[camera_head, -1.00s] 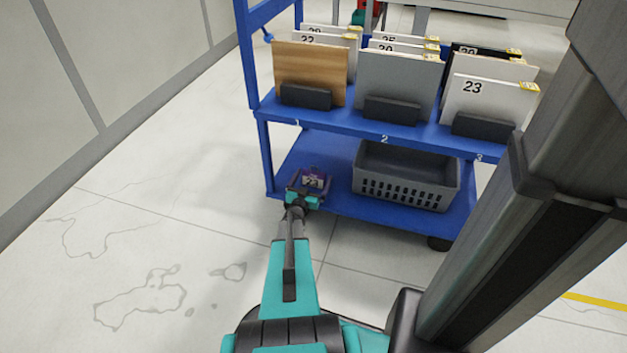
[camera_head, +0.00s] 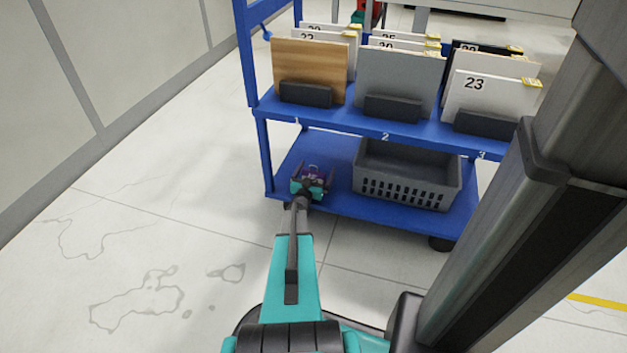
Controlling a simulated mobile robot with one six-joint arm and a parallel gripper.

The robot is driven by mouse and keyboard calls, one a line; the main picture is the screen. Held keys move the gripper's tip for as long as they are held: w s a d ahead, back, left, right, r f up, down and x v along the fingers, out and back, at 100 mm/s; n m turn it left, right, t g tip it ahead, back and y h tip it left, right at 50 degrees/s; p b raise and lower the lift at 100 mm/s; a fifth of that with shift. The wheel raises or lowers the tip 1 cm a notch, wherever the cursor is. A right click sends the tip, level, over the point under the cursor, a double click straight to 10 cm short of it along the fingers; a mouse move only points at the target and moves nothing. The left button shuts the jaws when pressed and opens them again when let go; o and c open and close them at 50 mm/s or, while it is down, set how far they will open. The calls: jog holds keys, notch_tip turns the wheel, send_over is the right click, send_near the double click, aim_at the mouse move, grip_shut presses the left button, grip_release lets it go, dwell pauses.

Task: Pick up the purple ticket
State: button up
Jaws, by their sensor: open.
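The purple ticket (camera_head: 313,170) lies on the lower blue shelf of the cart, near its left front part. Only a small purple piece of it shows, because my gripper covers the rest. My gripper (camera_head: 312,175) is open over the lower shelf, with its two dark fingers on either side of the purple piece. I cannot tell whether the fingers touch it.
A grey basket (camera_head: 405,180) stands on the lower shelf (camera_head: 345,198) to the right of my gripper. The upper shelf (camera_head: 345,120) above holds several upright panels in dark holders. A blue post (camera_head: 264,155) stands to the left. The floor in front is clear.

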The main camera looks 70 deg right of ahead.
jog(key=shift+c, duration=0.3)
jog(key=c, duration=1)
jog(key=shift+c, duration=0.2)
jog(key=shift+r+p, duration=0.5)
jog(key=shift+r, duration=0.3)
notch_tip(320, 180, up, 2)
jog(key=shift+r+p, duration=0.1)
jog(key=shift+p, duration=0.5)
jog(key=s+a+p, duration=0.1)
jog(key=s+a, duration=0.2)
jog(key=s, duration=0.1)
jog(key=s+a+p, duration=0.1)
jog(key=s+a, duration=0.2)
jog(key=s, duration=0.1)
jog(key=s+a+r+p, duration=0.1)
jog(key=s+a, duration=0.2)
jog(key=s, duration=0.1)
jog(key=shift+s+a, duration=0.35)
jog(key=shift+a, duration=0.05)
jog(key=shift+r, duration=0.1)
